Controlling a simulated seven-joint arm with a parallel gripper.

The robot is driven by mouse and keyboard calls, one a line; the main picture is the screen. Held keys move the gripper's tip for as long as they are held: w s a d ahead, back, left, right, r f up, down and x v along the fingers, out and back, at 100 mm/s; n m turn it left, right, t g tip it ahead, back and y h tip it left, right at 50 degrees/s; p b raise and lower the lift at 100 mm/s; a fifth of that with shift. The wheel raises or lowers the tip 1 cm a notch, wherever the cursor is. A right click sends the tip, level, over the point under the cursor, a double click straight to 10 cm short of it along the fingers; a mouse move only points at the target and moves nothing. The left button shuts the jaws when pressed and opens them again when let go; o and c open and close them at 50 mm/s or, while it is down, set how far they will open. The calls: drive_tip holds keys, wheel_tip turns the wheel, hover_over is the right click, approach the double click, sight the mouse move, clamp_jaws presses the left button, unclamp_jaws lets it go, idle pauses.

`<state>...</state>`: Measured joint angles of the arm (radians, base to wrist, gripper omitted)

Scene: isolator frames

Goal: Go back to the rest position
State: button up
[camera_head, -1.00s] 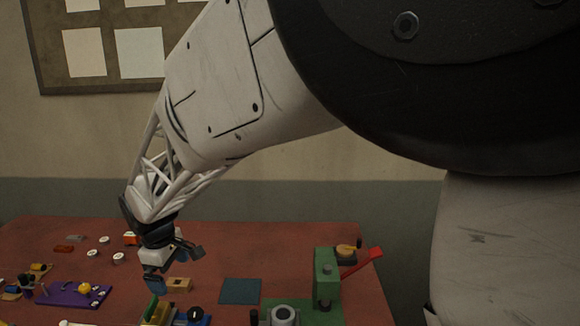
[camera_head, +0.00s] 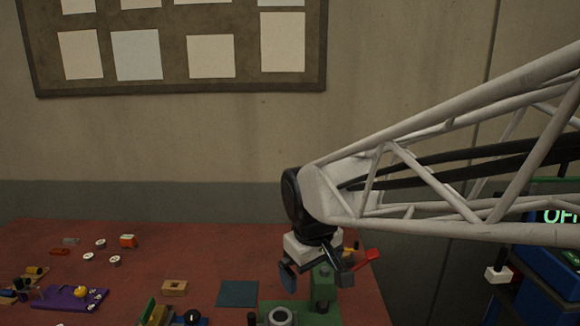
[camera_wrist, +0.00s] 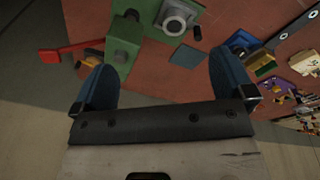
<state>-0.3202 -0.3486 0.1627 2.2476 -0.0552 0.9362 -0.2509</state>
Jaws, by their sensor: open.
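My gripper (camera_head: 316,275) is open and empty above the right end of the red table (camera_head: 215,265). In the head view it hangs in front of a green machine with a red lever (camera_head: 360,266). In the wrist view the two blue fingers of my gripper (camera_wrist: 165,85) are spread wide with nothing between them. The green machine (camera_wrist: 124,38) shows beyond the left finger, and its red lever (camera_wrist: 68,50) reaches to the left. The rest position itself has no visible mark.
A blue-green mat (camera_head: 238,293), a tan block (camera_head: 174,288) and a purple plate (camera_head: 70,297) lie on the table. Small white discs (camera_head: 88,257) sit at its left. Blue equipment with a lit display (camera_head: 562,216) stands at the right. A pinboard (camera_head: 180,88) hangs on the wall.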

drive_tip(key=s+d+f+m, duration=0.1)
drive_tip(key=s+d+m, duration=0.6)
drive_tip(key=s+d, duration=0.7)
drive_tip(key=shift+s+d+f+t, duration=0.2)
drive_tip(key=shift+s+f+t, duration=0.2)
drive_tip(key=shift+s, duration=0.25)
